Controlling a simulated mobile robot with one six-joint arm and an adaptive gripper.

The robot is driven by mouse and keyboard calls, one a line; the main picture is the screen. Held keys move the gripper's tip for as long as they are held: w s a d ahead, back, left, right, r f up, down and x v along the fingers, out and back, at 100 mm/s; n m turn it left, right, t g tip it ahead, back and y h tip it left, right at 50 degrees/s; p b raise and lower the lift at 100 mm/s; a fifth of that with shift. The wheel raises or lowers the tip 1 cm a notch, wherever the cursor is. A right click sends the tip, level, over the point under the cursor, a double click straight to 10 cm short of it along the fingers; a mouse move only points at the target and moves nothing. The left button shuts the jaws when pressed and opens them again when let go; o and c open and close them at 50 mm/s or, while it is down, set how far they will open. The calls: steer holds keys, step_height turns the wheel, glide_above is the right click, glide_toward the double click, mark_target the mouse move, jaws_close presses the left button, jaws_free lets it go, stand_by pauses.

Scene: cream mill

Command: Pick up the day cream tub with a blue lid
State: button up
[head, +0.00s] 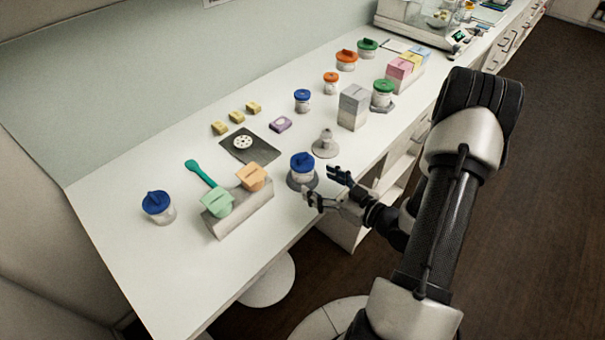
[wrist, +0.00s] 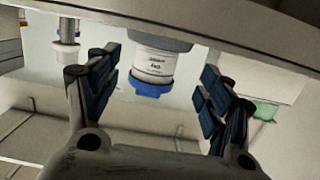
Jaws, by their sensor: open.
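A white tub with a blue lid (head: 302,165) stands upright on a round grey base near the table's front edge. It also shows, upside down, in the wrist view (wrist: 154,68), with lettering too blurred to read. My gripper (head: 322,184) is open and empty at the front edge, close in front of this tub. In the wrist view the tub appears in the gap between my open fingers (wrist: 158,72), beyond their tips. Two more blue-lidded tubs stand apart: one at the left (head: 158,206), a smaller one farther back (head: 302,101).
A grey block (head: 240,212) carrying green and orange boxes stands left of the nearest tub. A white stand (head: 325,145) is close behind it at the right. A grey carton (head: 352,108) and a green-lidded tub (head: 382,94) stand farther right.

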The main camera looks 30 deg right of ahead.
mark_target(311, 174)
steer(key=x, duration=0.1)
steer(key=b+x, duration=0.1)
steer(key=x, duration=0.3)
steer(key=shift+w+d+r, duration=0.2)
steer(key=shift+r, duration=0.15)
steer(key=shift+c, duration=0.3)
steer(key=c, duration=1.3)
steer(key=shift+r, duration=0.1)
step_height(311, 174, up, 20)
steer(key=p, duration=0.6)
steer(key=shift+p, duration=0.35)
